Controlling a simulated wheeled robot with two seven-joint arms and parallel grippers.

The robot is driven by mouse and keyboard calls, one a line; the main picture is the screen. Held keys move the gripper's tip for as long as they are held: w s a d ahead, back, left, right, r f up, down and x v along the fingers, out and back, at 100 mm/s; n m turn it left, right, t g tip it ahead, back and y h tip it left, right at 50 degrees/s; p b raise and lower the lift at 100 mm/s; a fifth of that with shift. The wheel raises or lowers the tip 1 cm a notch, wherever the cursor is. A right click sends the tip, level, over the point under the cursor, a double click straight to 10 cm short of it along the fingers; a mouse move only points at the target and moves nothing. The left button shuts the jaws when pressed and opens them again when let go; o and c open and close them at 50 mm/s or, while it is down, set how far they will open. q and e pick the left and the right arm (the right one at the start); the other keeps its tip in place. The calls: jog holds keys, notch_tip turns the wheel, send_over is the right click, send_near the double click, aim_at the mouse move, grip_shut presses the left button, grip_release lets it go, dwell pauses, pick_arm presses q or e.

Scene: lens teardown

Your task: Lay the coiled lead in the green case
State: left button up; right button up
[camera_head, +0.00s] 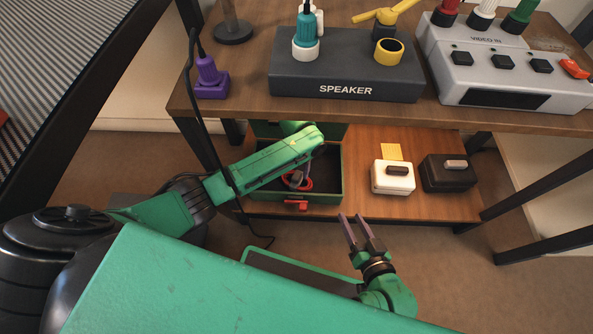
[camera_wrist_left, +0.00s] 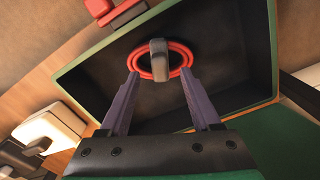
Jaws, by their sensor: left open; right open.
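The green case (camera_head: 328,190) stands open on the lower shelf, with a dark inside and a red latch (camera_head: 297,205) at its front. The coiled lead (camera_wrist_left: 187,68), a red ring with a grey piece (camera_wrist_left: 158,60) across it, lies inside the case (camera_wrist_left: 262,60). The lead also shows in the head view (camera_head: 306,184), partly covered by my left arm. My left gripper (camera_wrist_left: 157,82) is open over the case, its two fingers apart on the near side of the lead, not visibly closed on it. My right gripper (camera_head: 355,217) is open and empty, in front of the shelf.
A white box (camera_head: 392,178) and a black box (camera_head: 448,173) stand on the lower shelf (camera_head: 350,212) right of the case. The table above carries the speaker unit (camera_head: 345,80), a purple plug block (camera_head: 210,80) and the grey video box (camera_head: 510,80). A black cable (camera_head: 229,175) hangs near my left arm.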

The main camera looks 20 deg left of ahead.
aim_at(297, 175)
pick_arm(q)
notch_tip(297, 175, up, 8)
jog(key=p, duration=0.3)
jog(key=shift+r, duration=0.15)
pick_arm(e)
jog(key=shift+n+g, duration=0.3)
jog(key=shift+g, duration=0.3)
notch_tip(297, 175, up, 5)
jog(key=shift+d+f, duration=0.15)
